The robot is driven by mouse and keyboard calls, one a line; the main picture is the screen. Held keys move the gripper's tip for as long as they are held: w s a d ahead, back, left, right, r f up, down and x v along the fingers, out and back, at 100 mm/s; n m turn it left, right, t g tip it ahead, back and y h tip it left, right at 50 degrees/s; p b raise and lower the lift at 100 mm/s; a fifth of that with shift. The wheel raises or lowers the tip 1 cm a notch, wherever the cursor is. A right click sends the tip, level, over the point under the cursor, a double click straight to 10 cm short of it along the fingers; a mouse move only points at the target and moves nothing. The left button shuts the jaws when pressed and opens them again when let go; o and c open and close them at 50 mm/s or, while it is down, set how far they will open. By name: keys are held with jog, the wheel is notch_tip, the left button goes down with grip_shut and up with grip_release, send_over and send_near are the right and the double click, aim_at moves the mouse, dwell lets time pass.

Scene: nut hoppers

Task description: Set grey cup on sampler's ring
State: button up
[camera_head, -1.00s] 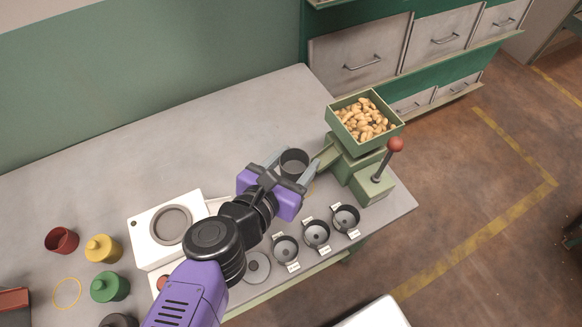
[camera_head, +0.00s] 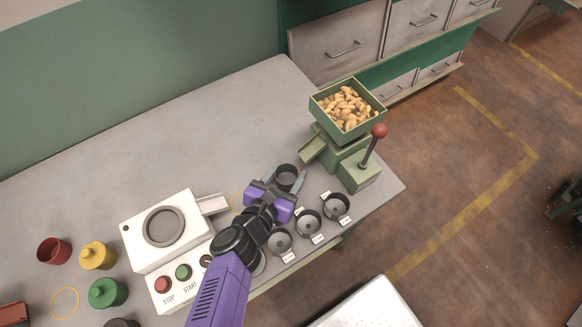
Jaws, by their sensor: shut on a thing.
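The grey cup (camera_head: 286,175) is upright between the fingers of my gripper (camera_head: 285,184), which is shut on it. Its inside looks dark; I cannot make out any contents. It is in front of the chute (camera_head: 313,149) of the green nut hopper (camera_head: 343,160), apart from it. Its height above the bench is hard to tell. A white machine (camera_head: 137,243) with a round grey opening and a spout (camera_head: 212,204) stands to the left. A thin yellow ring (camera_head: 234,201) shows partly by that spout, the rest hidden by my arm.
Several nuts fill the hopper tray; a red-knobbed lever (camera_head: 371,150) stands beside it. Three labelled dark dishes (camera_head: 309,222) line the front edge. Red (camera_head: 54,251), yellow (camera_head: 97,256) and green (camera_head: 108,292) containers and another yellow ring (camera_head: 65,303) are at left. The back of the bench is clear.

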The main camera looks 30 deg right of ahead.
jog(key=shift+p+x, duration=0.3)
jog(key=shift+x, duration=0.7)
jog(key=shift+f, duration=0.2)
jog(key=shift+f, duration=0.15)
jog(key=o, duration=1.3)
jog(key=b+v, duration=0.2)
jog(key=v, duration=1)
